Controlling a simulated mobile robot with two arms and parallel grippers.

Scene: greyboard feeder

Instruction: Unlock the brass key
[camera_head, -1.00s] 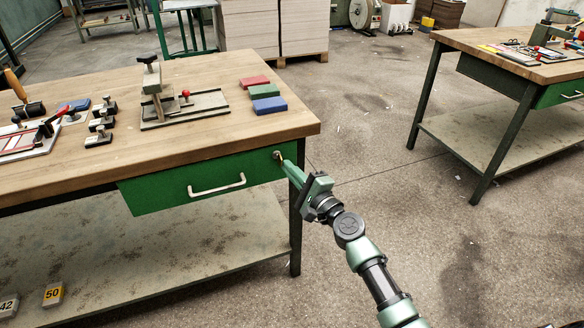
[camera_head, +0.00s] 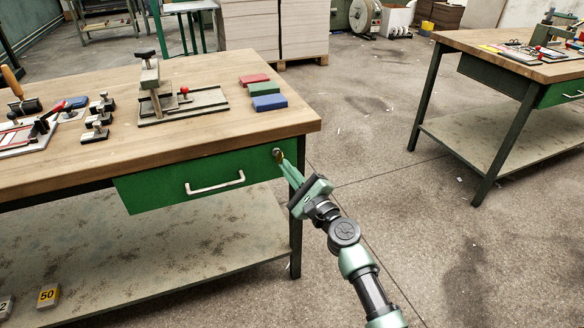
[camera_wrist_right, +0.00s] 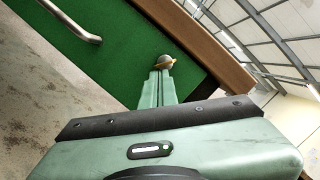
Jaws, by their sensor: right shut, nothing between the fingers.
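The green drawer (camera_head: 195,178) sits under the wooden tabletop, with a pale bar handle (camera_head: 215,184) on its front. A small round lock with a brass piece, the brass key (camera_head: 277,153), is at the drawer's upper right corner. It also shows in the right wrist view (camera_wrist_right: 164,62) just beyond the fingertips. My right gripper (camera_head: 284,163) is shut and empty, its fingertips right at the key from below. In the wrist view the closed fingers (camera_wrist_right: 161,74) partly cover the key; I cannot tell whether they touch it. My left gripper is out of view.
The tabletop (camera_head: 210,133) above the lock overhangs the drawer front. A table leg (camera_head: 296,230) stands close beside my right gripper. Coloured blocks (camera_head: 267,91) and a clamp fixture (camera_head: 182,105) stand on top. Floor (camera_head: 400,230) to the right is free.

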